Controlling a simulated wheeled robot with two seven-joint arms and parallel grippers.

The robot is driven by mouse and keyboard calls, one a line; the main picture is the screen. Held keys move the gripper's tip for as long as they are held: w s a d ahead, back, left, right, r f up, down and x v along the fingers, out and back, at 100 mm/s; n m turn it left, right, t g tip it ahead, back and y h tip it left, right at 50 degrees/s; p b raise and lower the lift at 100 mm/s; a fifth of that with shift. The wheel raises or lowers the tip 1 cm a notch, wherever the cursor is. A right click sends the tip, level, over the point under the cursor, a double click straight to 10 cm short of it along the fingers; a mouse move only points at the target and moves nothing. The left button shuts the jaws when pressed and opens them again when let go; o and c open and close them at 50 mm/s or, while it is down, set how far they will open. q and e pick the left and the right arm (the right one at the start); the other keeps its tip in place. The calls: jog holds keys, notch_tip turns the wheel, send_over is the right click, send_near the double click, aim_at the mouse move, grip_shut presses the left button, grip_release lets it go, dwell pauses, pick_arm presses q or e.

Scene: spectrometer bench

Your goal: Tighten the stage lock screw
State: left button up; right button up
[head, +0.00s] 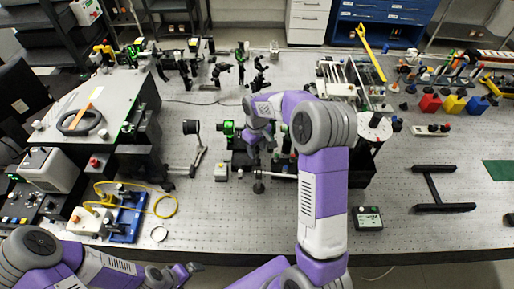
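My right arm reaches over the bench, and its gripper (258,147) points down at a small dark stage assembly (240,160) in the middle of the table. The gripper is small here and partly covered by my own wrist, so I cannot see whether its fingers are open or touch anything. A small dark knob on a post (258,187) stands at the front of the assembly. I cannot make out which part is the lock screw. My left gripper (188,271) is low at the front edge, away from the stage; its finger state is unclear.
Left of the stage are a dark round optic on a stand (191,127) and a yellow cable (165,197). A small readout box (368,218) and a black H-shaped frame (433,188) lie to the right. The front middle of the perforated bench (225,225) is mostly clear.

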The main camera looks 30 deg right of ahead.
aim_at(257, 150)
notch_tip(257, 150, up, 8)
jog(key=shift+f, duration=0.25)
dwell(0.4)
jog(key=shift+r+p, duration=0.1)
jog(key=shift+p, duration=0.2)
